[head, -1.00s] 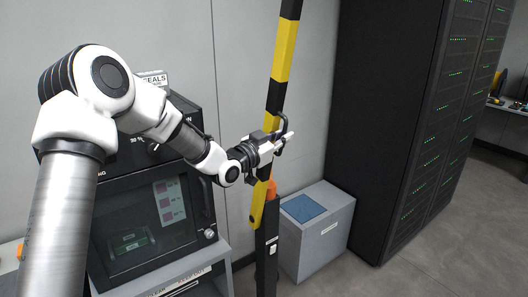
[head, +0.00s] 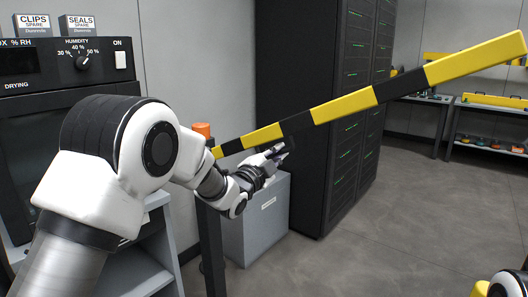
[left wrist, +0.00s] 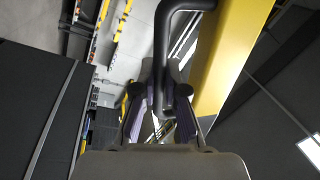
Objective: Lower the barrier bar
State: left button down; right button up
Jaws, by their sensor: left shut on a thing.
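The barrier bar (head: 345,104) is striped yellow and black. In the head view it slopes up to the right from its pivot end near the dark post (head: 211,245), at a shallow angle above level. My left gripper (head: 279,152) is at the bar's lower side, not far from the pivot end. In the left wrist view the left gripper (left wrist: 160,108) is shut on the bar's black bent handle (left wrist: 164,45), beside the yellow face of the bar (left wrist: 225,50). The fingers partly hide the handle. My right gripper is not in view.
An orange cap (head: 202,129) tops the post. A grey box (head: 262,222) stands behind my gripper, with a tall black server rack (head: 318,120) beyond. A drying cabinet (head: 30,105) is at the left. Open floor (head: 390,225) lies below the bar at the right.

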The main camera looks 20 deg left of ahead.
pick_arm(q)
notch_tip(320, 180, down, 19)
jog(key=d+m+h+b, duration=0.1)
jog(key=m+b, duration=0.5)
jog(key=b, duration=0.6)
jog(key=shift+s+d+r+m+g+h+b, duration=0.15)
jog(key=shift+s+d+m+g+h+b, duration=0.15)
jog(key=shift+s+h+b, duration=0.15)
jog(key=shift+w, duration=0.1)
jog(key=c, duration=1.5)
grip_release()
jog(key=shift+w+f, duration=0.1)
jog(key=shift+f, duration=0.1)
jog(key=shift+a, duration=0.1)
jog(key=v, duration=1.2)
